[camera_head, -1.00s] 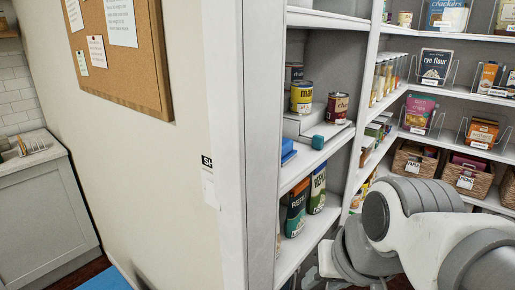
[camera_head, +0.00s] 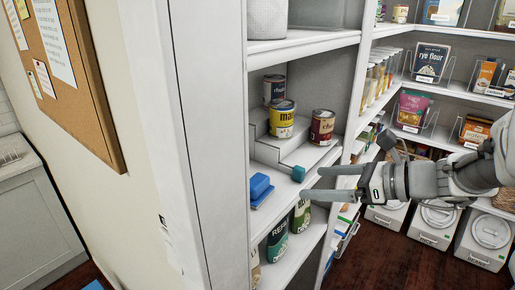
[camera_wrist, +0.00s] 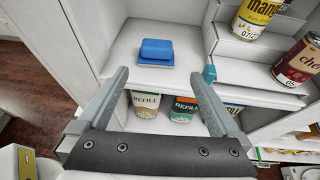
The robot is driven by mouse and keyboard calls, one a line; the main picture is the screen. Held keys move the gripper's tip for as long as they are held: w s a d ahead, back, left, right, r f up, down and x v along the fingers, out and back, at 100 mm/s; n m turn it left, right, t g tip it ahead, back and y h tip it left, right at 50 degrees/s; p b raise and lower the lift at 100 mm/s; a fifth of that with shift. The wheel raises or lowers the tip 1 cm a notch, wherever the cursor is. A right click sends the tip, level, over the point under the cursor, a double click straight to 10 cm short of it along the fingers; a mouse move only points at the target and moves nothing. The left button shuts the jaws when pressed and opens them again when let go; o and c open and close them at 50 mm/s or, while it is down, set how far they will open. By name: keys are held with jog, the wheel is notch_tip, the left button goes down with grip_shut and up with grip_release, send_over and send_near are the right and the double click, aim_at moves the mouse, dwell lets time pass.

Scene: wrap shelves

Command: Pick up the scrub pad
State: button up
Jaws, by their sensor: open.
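A blue block (camera_head: 259,186) lies on a thin, flat blue piece (camera_head: 262,198) on the middle shelf; it looks like the scrub pad, though I cannot tell which of the two is the pad. The block also shows in the wrist view (camera_wrist: 157,48), with the flat piece (camera_wrist: 148,65) under it. My gripper (camera_head: 311,183) is open and empty, in front of the shelf and to the right of the block. In the wrist view my gripper (camera_wrist: 159,74) has its fingers apart, with the block beyond the tips and between their lines.
A small teal object (camera_head: 298,173) sits at the shelf's front edge, near my right finger in the wrist view. Cans, including a yellow one (camera_head: 282,118) and a dark red one (camera_head: 322,127), stand on a white riser. Refill bags (camera_head: 277,241) stand on the shelf below.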

aim_at(259, 181)
jog(key=x, duration=0.5)
jog(key=p+x, duration=0.1)
jog(key=x, duration=1)
jog(key=shift+s+a+f+p, duration=0.15)
jog(key=shift+a+f+p, duration=0.15)
jog(key=shift+a, duration=0.2)
jog(key=shift+r, duration=0.1)
jog(key=c, duration=1.1)
jog(key=shift+r, duration=0.45)
jog(key=r, duration=0.2)
jog(key=d+r, duration=0.1)
jog(key=r, duration=0.1)
jog(key=shift+s, duration=0.15)
jog(key=w+r+v, duration=0.1)
jog(key=v, duration=1.1)
jog(key=shift+w+d+r, duration=0.25)
jog(key=shift+w+d, duration=0.05)
jog(key=shift+w, duration=0.05)
